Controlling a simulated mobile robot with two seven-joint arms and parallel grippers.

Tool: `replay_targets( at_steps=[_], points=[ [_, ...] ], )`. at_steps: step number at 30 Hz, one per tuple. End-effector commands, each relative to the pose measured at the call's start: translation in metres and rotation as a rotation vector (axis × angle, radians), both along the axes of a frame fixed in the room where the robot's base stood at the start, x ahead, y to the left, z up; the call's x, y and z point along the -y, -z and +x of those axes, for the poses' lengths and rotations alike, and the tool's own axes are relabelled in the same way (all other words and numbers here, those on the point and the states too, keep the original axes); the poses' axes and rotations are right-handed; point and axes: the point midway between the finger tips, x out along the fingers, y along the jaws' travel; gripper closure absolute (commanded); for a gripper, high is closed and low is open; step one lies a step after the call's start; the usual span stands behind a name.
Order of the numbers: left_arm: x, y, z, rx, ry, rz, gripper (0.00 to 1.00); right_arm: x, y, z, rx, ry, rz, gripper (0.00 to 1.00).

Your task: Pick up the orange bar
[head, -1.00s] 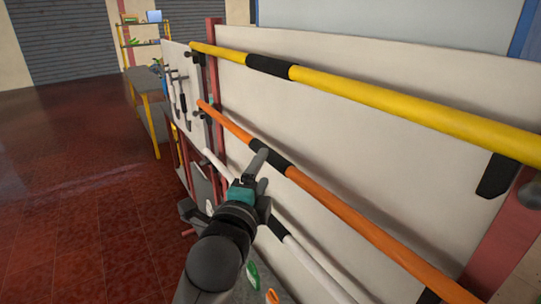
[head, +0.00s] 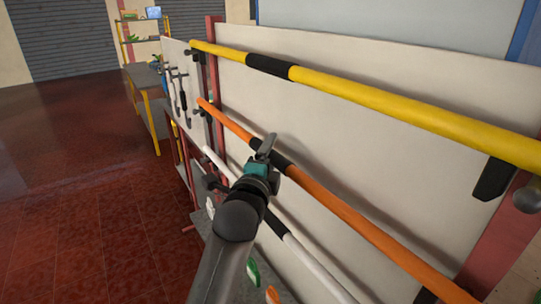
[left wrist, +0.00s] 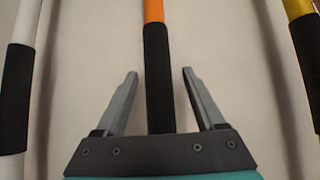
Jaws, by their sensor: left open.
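The orange bar (head: 347,213) with a black grip section hangs along the pale board, between a yellow bar above and a white bar below. In the left wrist view the orange bar (left wrist: 153,12) runs upright through the middle, its black grip (left wrist: 158,75) between my open fingers. My left gripper (head: 268,150) is at this black grip in the head view and hides part of it. In the left wrist view the left gripper (left wrist: 160,85) is open, with a gap to the bar on both sides. My right gripper is not in view.
The yellow bar (head: 400,103) hangs above and the white bar (head: 310,262) below, both with black grips. The pale board (head: 350,140) stands close behind the bars. A workbench (head: 143,78) stands farther back. Open red tiled floor (head: 80,190) lies to the left.

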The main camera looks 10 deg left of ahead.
Motion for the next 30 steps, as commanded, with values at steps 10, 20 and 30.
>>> replay_targets(
  at_steps=[10,20,30],
  points=[
    [0.0001,0.0003,-0.0003,-0.001,0.000,0.000,0.51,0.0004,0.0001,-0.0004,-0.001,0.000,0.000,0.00],
    [0.0001,0.0005,-0.0004,-0.001,0.000,0.000,0.88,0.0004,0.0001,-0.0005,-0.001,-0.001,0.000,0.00],
    [0.0000,0.0006,-0.0004,-0.001,0.000,0.000,1.00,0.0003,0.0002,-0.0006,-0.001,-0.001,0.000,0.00]
  ],
)
